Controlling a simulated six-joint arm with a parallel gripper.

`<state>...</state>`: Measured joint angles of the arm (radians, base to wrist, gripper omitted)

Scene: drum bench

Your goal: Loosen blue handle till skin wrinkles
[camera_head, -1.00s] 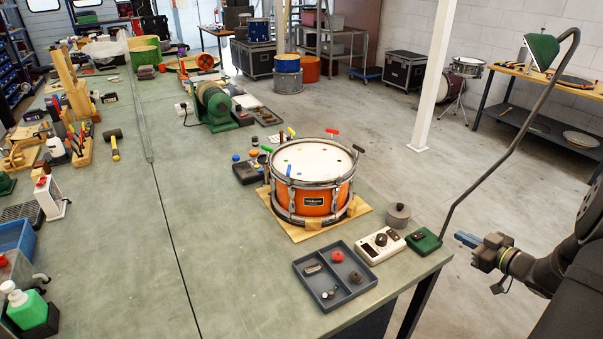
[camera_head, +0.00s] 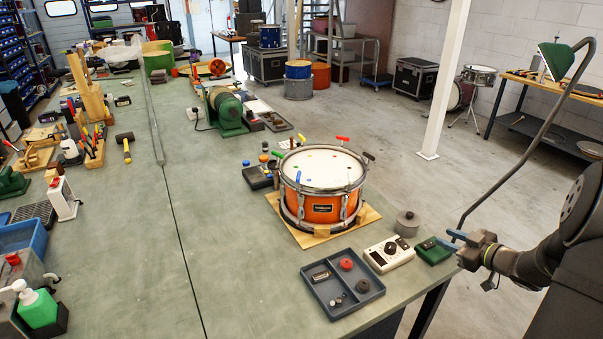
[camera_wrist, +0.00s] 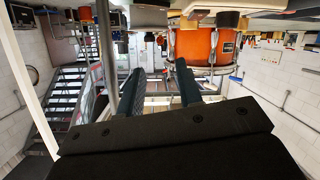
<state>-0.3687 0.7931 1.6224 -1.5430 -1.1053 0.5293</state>
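An orange snare drum (camera_head: 322,208) with a white skin (camera_head: 322,167) stands on a wooden board (camera_head: 369,215) on the green bench. Coloured T-handles stand around its rim. The blue handle (camera_head: 298,177) is at the rim's front left, and a blue dot lies on the skin beside it. I cannot tell whether the skin is wrinkled. My gripper (camera_head: 448,240) is at the bench's right edge, well apart from the drum. In the wrist view its two fingers (camera_wrist: 160,92) are apart with nothing between them. The drum also shows there, upside down (camera_wrist: 200,46).
A bent lamp arm (camera_head: 517,150) rises near the gripper. The bench's left middle is clear.

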